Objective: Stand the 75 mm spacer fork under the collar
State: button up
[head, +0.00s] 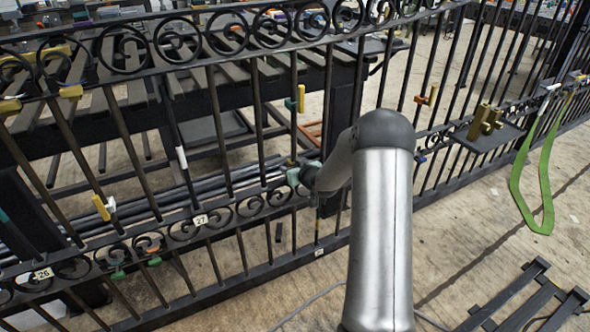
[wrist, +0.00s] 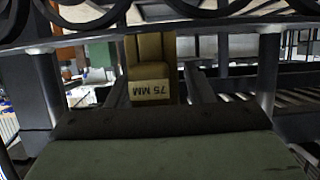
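In the head view my gripper (head: 300,176) is beside a gate bar just above the lower scroll band, partly hidden by my arm. A small yellowish bit of the fork (head: 292,163) shows there. A teal and yellow fitting (head: 297,101) sits higher on that bar; I cannot tell whether it is the collar. The fork's far end is hidden.
The black gate (head: 225,135) spans the scene, with scrolls and several coloured fittings on its bars. A dark shelf (head: 505,137) at right bears other brass blocks (head: 486,120). A green strap (head: 519,178) hangs beyond it. A dark slatted frame (head: 530,297) lies on the floor at lower right.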

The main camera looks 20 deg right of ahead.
jog(key=shift+o, duration=1)
jog(key=shift+a, duration=0.1)
jog(key=shift+s+f, duration=0.1)
jog(key=shift+f, duration=0.1)
jog(key=shift+s+d+r, duration=0.1)
jog(key=shift+s+d, duration=0.15)
jog(key=shift+s, duration=0.05)
jog(key=p+v, duration=0.3)
jog(key=v, duration=1.3)
jog(key=shift+s+a+r, duration=0.15)
jog(key=shift+s+r, duration=0.15)
jog(key=shift+s, duration=0.05)
